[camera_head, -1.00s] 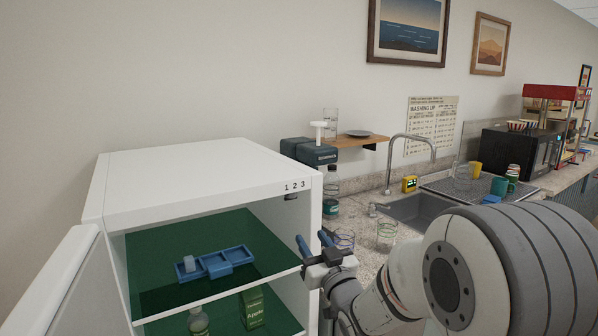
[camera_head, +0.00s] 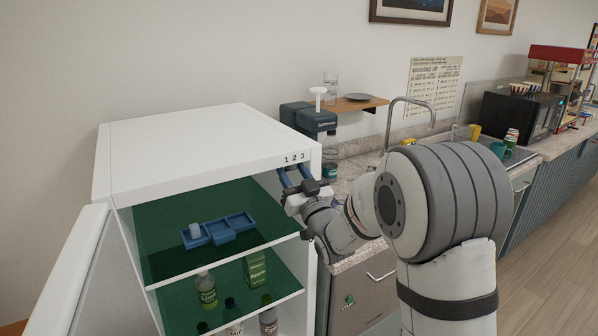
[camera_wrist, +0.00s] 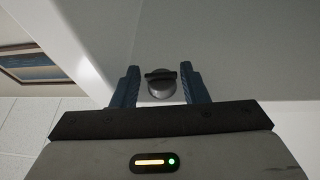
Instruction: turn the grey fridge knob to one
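The grey fridge knob (camera_wrist: 161,84) shows in the wrist view as a small round dial with a dark bar lying across it. It sits under the top edge of the open white fridge (camera_head: 200,135), below the printed numbers 1 2 3 (camera_head: 294,157). My gripper (camera_wrist: 160,74) is open, with one blue finger on each side of the knob and a visible gap to both. In the head view my gripper (camera_head: 294,174) is raised at the fridge's upper right front corner and covers the knob. Which number the knob points to is not readable.
The open fridge door (camera_head: 75,275) stands at the left. Inside, a blue tray (camera_head: 232,223) lies on the upper green shelf; bottles and a green Apple carton (camera_head: 255,270) stand below. The counter with the sink tap (camera_head: 407,102) is to the right.

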